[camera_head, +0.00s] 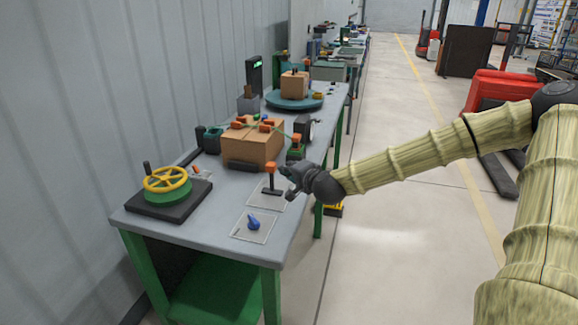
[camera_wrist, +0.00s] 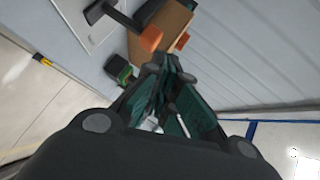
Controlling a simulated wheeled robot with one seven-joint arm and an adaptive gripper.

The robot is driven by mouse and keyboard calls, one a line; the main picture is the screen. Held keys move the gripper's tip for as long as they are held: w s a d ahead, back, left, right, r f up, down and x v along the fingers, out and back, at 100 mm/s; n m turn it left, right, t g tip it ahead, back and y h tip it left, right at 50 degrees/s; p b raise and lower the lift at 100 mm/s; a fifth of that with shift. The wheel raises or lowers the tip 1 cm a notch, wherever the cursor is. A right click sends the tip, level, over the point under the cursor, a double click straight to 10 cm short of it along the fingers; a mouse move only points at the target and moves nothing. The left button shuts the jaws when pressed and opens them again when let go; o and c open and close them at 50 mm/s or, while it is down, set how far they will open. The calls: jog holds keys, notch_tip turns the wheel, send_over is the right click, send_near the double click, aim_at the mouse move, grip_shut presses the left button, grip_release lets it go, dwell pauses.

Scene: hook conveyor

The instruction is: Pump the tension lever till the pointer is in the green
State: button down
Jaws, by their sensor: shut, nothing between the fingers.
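A small green and black unit with an orange top (camera_head: 296,145) stands at the right of a strapped cardboard box (camera_head: 245,150); I cannot tell for sure if this is the tension lever. A dark round gauge (camera_head: 306,128) stands just behind it; its pointer and green zone are too small to read. A separate black tool with an orange head (camera_head: 271,172) stands upright on an outlined pad. My gripper (camera_head: 289,183) is shut and empty, close to the right of that tool. The wrist view shows the fingers (camera_wrist: 168,75), with the orange head (camera_wrist: 150,38) beyond them.
A yellow handwheel (camera_head: 166,180) on a dark base is at the table's near left. A blue piece (camera_head: 253,222) lies on a front pad. A turntable (camera_head: 294,99) with a smaller box is behind. The grey table (camera_head: 205,228) has bare room in front; open floor is right.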

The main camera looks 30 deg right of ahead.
aim_at(272, 177)
jog(key=s+d+f+m+t+b, duration=0.2)
jog(key=s+d+f+t+b, duration=0.1)
jog(key=s+d+f+b, duration=0.1)
jog(key=shift+s+d+f+m, duration=0.4)
jog(key=shift+s+d+f, duration=0.4)
jog(key=shift+d+f, duration=0.1)
jog(key=shift+w, duration=0.15)
dwell(0.5)
jog(key=w+a, duration=0.2)
jog(key=w, duration=1)
jog(key=shift+w+b, duration=0.4)
dwell(0.4)
jog(key=shift+a, duration=0.1)
